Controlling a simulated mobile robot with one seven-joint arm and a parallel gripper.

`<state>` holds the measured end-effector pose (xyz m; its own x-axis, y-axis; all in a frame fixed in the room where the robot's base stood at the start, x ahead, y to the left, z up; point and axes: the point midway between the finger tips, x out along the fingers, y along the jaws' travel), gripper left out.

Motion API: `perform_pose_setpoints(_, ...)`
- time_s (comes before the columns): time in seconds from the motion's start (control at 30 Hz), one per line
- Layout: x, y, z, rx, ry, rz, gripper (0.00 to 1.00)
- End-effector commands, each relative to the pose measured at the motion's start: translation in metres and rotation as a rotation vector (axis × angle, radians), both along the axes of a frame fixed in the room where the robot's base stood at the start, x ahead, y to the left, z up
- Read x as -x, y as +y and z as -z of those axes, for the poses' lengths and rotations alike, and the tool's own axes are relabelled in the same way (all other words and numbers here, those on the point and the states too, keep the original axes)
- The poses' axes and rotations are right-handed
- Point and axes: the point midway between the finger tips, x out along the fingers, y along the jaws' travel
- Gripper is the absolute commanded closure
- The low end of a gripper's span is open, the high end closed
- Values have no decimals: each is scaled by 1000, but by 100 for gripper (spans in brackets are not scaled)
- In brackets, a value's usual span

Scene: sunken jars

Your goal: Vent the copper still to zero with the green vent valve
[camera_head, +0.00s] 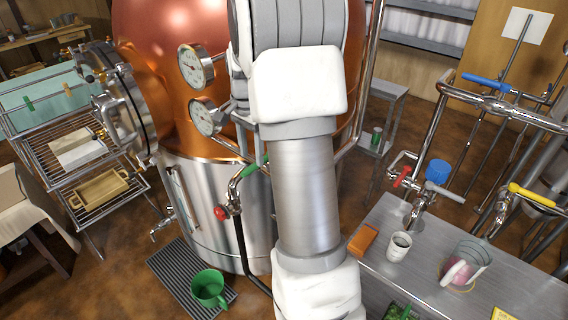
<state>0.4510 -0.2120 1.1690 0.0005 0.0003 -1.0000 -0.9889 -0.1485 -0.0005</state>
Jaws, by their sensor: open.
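The copper still (165,40) stands at the left centre, a copper dome over a steel lower body (215,190). Two round dial gauges, an upper one (195,66) and a lower one (205,118), face left on its front; their needles are too small to read. A green valve handle (243,175) slants on a pipe just left of my arm, with a red knob (220,212) below it. My arm crosses the centre of the view and hides part of the still and pipework. I cannot make out my gripper; it seems hidden behind the arm.
A green mug (210,288) stands on a dark ribbed mat (168,270). A steel table (520,290) at right holds a white cup (398,246), an orange block (363,240) and a glass jug (465,264). Taps with red, blue and yellow handles rise behind. Wire shelves (60,128) stand left.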

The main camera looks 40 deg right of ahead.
Motion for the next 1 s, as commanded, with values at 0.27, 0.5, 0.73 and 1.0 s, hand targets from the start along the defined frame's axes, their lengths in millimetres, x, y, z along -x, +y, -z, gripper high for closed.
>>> perform_pose_setpoints(0.27, 0, 0, 23, 0, 1, -1, 44)
perform_pose_setpoints(0.5, 0, 0, 34, 0, 1, -2, 44)
perform_pose_setpoints(0.73, 0, 0, 45, 0, 0, -2, 44)
perform_pose_setpoints(1.0, 0, 0, 50, 0, 0, -2, 44)
